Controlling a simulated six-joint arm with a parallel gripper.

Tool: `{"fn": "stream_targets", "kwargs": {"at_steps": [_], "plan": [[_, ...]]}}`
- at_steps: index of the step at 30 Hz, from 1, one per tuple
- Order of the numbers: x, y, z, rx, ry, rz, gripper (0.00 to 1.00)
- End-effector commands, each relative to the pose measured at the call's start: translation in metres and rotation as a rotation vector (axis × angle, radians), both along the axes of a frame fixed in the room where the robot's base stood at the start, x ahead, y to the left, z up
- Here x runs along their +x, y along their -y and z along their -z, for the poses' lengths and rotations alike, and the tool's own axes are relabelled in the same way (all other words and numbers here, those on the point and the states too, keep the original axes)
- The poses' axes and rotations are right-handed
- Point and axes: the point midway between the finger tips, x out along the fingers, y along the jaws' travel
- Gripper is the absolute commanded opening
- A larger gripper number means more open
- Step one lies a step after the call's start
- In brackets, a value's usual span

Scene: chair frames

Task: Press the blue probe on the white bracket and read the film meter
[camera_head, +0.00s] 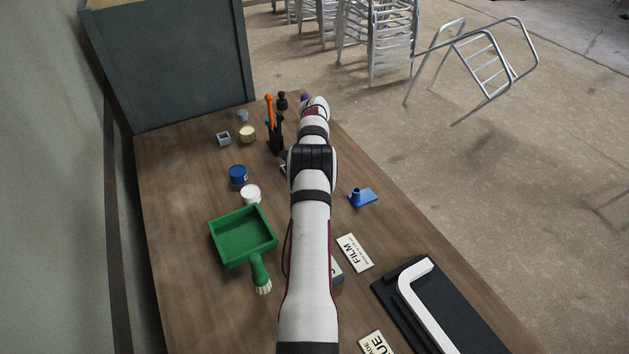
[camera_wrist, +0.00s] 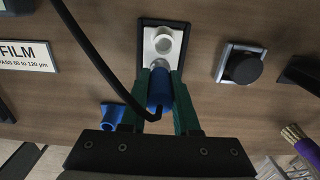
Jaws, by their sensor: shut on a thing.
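My gripper (camera_wrist: 160,98) has green fingers and is shut on the blue probe (camera_wrist: 158,88), seen in the wrist view. A black cable loops from the probe. In the head view my arm hides the gripper and probe. The white bracket (camera_head: 415,283) lies on a black mat (camera_head: 400,304) at the lower right, apart from my gripper. A grey box (camera_head: 336,269), mostly behind my arm, may be the film meter; no reading shows.
A blue holder (camera_head: 362,197) stands empty right of my arm. A FILM card (camera_head: 354,252) lies below it. A green tray (camera_head: 243,234), a brush (camera_head: 261,272), a blue pot (camera_head: 238,174) and a white pot (camera_head: 250,194) stand left. A grey cabinet (camera_head: 170,62) blocks the back left.

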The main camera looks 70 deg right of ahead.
Motion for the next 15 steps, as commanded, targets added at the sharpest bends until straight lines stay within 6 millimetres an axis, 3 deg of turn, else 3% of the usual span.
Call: {"fn": "stream_targets", "kwargs": {"at_steps": [5,15], "plan": [[0.0,0.0,-0.001,0.0,0.0,0.0,0.0],[0.0,0.0,-0.037,-0.001,0.001,0.0,0.0]]}}
